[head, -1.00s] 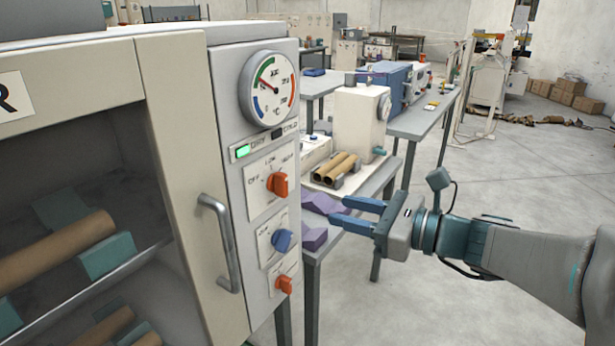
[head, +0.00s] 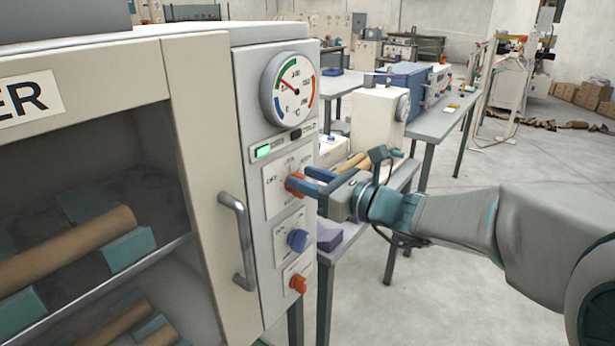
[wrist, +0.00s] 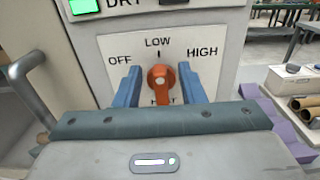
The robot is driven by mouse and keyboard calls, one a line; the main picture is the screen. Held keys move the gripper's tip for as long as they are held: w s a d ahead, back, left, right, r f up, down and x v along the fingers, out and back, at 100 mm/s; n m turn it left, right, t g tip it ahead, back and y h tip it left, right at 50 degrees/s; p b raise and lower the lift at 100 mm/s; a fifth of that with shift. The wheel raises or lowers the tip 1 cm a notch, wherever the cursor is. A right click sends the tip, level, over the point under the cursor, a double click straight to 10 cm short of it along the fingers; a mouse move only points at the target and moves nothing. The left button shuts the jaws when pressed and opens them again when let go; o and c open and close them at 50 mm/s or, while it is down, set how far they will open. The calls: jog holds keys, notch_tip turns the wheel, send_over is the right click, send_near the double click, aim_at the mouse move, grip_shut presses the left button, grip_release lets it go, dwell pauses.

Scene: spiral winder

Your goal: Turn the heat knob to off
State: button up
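The orange heat knob (wrist: 161,85) sits on a white plate marked OFF, LOW and HIGH. Its lower label is mostly hidden. In the wrist view the knob stands upright, its top towards LOW. In the head view the knob (head: 294,186) is partly covered by my gripper (head: 305,179). The blue fingers of my gripper (wrist: 159,72) are open, one on each side of the knob, with a visible gap on both sides.
A blue knob (head: 297,240) and a second orange knob (head: 298,284) sit below on the same panel. A round dial (head: 289,88) and a lit green indicator (head: 263,151) are above. A door handle (head: 238,240) stands out to the left.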

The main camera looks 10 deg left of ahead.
jog(key=shift+w+a, duration=0.15)
jog(key=shift+a, duration=0.25)
grip_shut()
jog(key=shift+f+b, duration=0.15)
jog(key=shift+b, duration=0.35)
jog(key=n+b, duration=0.4)
jog(key=b, duration=0.2)
jog(key=s+n+b, duration=0.1)
jog(key=n+b, duration=0.3)
jog(key=b, duration=0.2)
jog(key=f+n+b, duration=0.1)
jog(key=n+b, duration=0.2)
jog(key=b, duration=0.3)
jog(key=shift+s+a+n+b, duration=0.3)
jog(key=shift+s+a+n, duration=0.05)
jog(key=shift+s+n, duration=0.05)
